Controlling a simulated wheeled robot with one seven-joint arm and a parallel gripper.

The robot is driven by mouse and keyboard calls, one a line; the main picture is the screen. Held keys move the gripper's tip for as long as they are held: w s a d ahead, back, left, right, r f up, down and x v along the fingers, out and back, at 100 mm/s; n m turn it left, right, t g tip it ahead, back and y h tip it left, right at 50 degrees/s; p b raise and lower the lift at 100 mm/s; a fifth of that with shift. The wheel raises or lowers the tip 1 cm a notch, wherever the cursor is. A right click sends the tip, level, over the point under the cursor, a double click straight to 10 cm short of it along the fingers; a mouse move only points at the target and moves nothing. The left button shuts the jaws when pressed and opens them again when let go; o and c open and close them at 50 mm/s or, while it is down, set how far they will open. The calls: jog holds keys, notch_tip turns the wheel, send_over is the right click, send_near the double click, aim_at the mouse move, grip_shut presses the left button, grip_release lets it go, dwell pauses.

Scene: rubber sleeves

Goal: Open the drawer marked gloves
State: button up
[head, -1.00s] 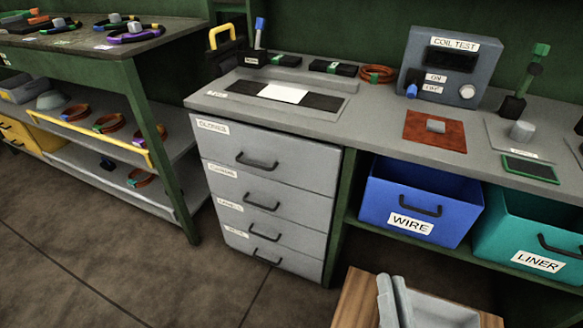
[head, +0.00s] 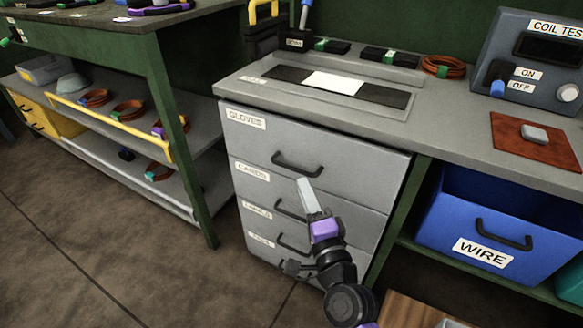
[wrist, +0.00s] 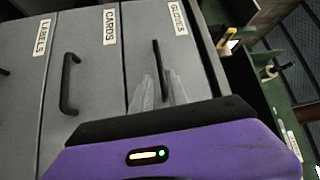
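The drawer marked GLOVES (head: 260,141) is the top one of a grey drawer unit and is shut flush. Its dark bar handle (head: 296,170) is on the front. In the wrist view the gloves drawer (wrist: 187,64) stands at the right of the other drawers, and its handle (wrist: 156,62) runs between my fingers. My gripper (head: 306,183) reaches up from below, its tips just at the handle. In the wrist view my gripper (wrist: 160,88) shows two pale fingers apart, one on each side of the handle line. I cannot tell whether they touch it.
Below are the cards drawer (head: 251,183) and more shut drawers with similar handles. A blue wire bin (head: 455,210) stands at the right under the bench. A green-legged shelf table (head: 172,105) is at the left. Floor is clear between.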

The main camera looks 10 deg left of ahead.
aim_at(297, 170)
jog(key=shift+b+x, duration=0.5)
jog(key=shift+x, duration=3.05)
jog(key=shift+d, duration=0.1)
grip_shut()
